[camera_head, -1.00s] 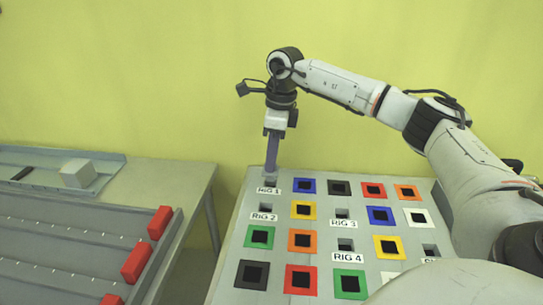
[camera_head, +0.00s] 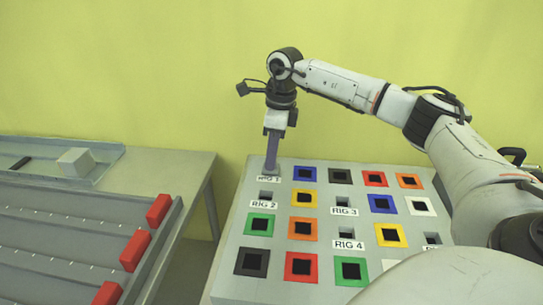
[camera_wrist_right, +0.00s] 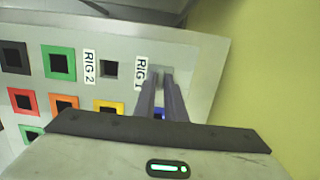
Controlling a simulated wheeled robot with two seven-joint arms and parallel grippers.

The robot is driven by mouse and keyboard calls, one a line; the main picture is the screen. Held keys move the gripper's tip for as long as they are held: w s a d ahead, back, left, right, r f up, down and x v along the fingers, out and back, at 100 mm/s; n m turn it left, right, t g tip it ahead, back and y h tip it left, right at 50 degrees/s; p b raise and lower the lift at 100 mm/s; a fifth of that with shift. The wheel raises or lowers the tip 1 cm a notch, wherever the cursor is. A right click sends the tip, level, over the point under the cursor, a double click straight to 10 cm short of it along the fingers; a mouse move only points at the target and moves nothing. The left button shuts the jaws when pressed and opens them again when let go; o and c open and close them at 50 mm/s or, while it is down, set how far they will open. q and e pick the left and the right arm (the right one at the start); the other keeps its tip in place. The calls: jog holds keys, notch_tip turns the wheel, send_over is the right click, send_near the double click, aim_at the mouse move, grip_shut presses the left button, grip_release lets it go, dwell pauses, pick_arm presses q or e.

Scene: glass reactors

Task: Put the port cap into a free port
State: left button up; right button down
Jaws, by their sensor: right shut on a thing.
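My right gripper (camera_head: 271,168) points straight down at the far left corner of the grey port board (camera_head: 231,275), over the RIG 1 spot. It is shut on the port cap. In the right wrist view the two fingers of the right gripper (camera_wrist_right: 165,80) come together around the small grey cap (camera_wrist_right: 156,74) beside the RIG 1 label (camera_wrist_right: 140,74). The cap is mostly hidden by the fingers, and its depth in the RIG 1 port cannot be told. A RIG 2 port (camera_head: 267,195) shows as an uncovered dark opening. My left gripper is not in view.
Several square holes with coloured frames, such as a blue one (camera_head: 305,174) and a green one (camera_head: 260,225), cover the board. A table (camera_head: 190,170) at left holds a grey tray with a white block (camera_head: 76,161) and a rack with red blocks (camera_head: 158,209). A yellow wall stands behind.

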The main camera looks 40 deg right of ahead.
jog(key=shift+f, duration=0.25)
dwell(0.5)
jog(key=c, duration=1.7)
grip_release()
jog(key=shift+c, duration=0.2)
pick_arm(q)
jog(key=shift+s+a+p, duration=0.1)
jog(key=shift+p, duration=0.3)
pick_arm(e)
notch_tip(320, 180, up, 10)
jog(key=s, duration=0.1)
jog(key=shift+d+r, duration=0.15)
jog(key=shift+d, duration=0.25)
